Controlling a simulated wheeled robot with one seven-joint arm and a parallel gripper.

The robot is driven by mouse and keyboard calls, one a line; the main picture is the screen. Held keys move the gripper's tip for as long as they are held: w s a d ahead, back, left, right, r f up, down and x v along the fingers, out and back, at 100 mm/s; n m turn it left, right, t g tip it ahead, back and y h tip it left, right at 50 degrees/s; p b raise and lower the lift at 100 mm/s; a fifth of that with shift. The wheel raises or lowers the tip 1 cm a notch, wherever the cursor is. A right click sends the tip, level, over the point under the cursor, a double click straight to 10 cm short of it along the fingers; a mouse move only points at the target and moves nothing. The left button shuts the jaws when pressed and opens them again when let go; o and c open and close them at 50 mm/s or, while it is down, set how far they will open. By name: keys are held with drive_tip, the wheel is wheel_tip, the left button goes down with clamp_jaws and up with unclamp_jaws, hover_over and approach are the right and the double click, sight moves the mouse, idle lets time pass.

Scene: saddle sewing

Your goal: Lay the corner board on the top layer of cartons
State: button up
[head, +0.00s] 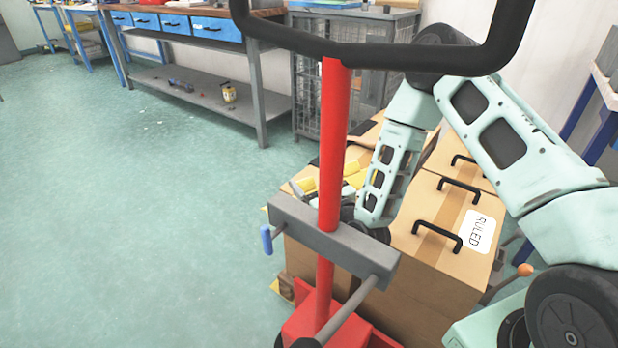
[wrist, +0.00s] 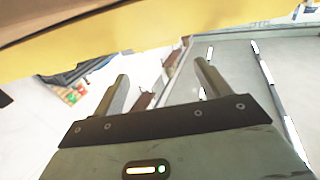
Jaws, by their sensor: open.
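A yellow strip, which looks like the corner board (head: 356,179), shows in the head view on both sides of a red post, at the top of the cartons (head: 420,215). The post hides its middle. In the wrist view a yellow band (wrist: 130,45) runs across the top, beyond my fingertips. My gripper (wrist: 161,72) is open, with nothing visible between its fingers. In the head view my gripper is mostly hidden behind the post and its grey crossbar. I cannot tell whether the fingers touch the board.
A red post (head: 331,150) with a black handle loop and grey crossbar (head: 335,243) stands in front of the cartons. The near cartons have black handles (head: 459,190) on top. A workbench (head: 190,28) and wire cage (head: 345,85) stand behind. The floor (head: 120,230) at left is clear.

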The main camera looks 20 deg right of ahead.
drive_tip(key=s+d+b, duration=0.1)
drive_tip(key=s+d, duration=0.1)
drive_tip(key=s, duration=0.8)
drive_tip(key=shift+b, duration=0.3)
